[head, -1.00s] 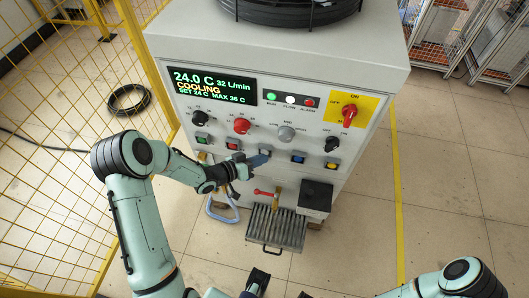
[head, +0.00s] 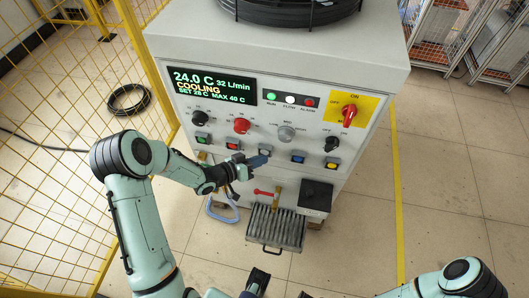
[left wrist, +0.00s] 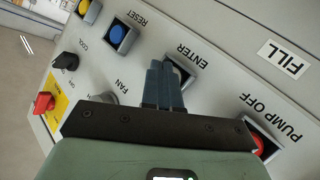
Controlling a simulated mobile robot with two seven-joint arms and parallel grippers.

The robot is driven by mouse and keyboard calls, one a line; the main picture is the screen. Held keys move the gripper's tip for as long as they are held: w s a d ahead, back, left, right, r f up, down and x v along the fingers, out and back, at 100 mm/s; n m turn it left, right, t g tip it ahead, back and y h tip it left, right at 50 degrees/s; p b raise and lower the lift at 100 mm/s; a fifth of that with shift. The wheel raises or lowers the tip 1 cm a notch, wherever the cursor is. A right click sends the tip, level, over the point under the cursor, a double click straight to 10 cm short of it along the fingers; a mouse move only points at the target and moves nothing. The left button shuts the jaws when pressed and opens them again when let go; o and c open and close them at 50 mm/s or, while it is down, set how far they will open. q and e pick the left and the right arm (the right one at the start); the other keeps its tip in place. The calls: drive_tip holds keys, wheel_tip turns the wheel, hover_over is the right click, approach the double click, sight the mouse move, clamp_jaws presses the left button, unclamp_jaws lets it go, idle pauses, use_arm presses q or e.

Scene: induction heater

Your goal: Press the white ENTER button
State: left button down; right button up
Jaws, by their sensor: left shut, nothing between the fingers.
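The ENTER button (head: 265,150) is a pale square key in a dark frame, in the middle of the button row on the grey cabinet's front. My left gripper (head: 262,159) is shut and empty, its blue-grey fingertips right at this button's lower edge. In the left wrist view the closed fingers (left wrist: 164,80) cover most of the ENTER button (left wrist: 182,68), under its ENTER label. I cannot tell whether the tips touch it. My right arm shows at the lower right of the head view; its gripper does not show clearly.
The display (head: 212,87) reads 24.0 C, COOLING, SET 28 C, MAX 40 C. A red button (head: 233,144) and a blue button (head: 297,157) flank ENTER. Knobs sit above the row. A yellow mesh fence (head: 60,150) stands left; floor is open at right.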

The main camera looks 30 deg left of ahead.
use_arm(q)
drive_tip(key=shift+s, duration=0.45)
drive_tip(key=s, duration=0.2)
drive_tip(key=s+d, duration=0.1)
drive_tip(key=s, duration=0.2)
drive_tip(key=shift+d+b, duration=0.15)
drive_tip(key=shift+b, duration=0.15)
use_arm(e)
drive_tip(key=shift+s+f, duration=0.1)
drive_tip(key=shift+f, duration=0.2)
use_arm(q)
drive_tip(key=shift+w, duration=0.1)
drive_tip(key=s+d+p, duration=0.2)
drive_tip(key=s+p, duration=0.5)
drive_tip(key=s, duration=0.3)
drive_tip(key=shift+s+d, duration=0.25)
drive_tip(key=shift+s, duration=0.05)
use_arm(e)
drive_tip(key=w+r, duration=0.3)
drive_tip(key=r, duration=0.4)
drive_tip(key=shift+r, duration=0.35)
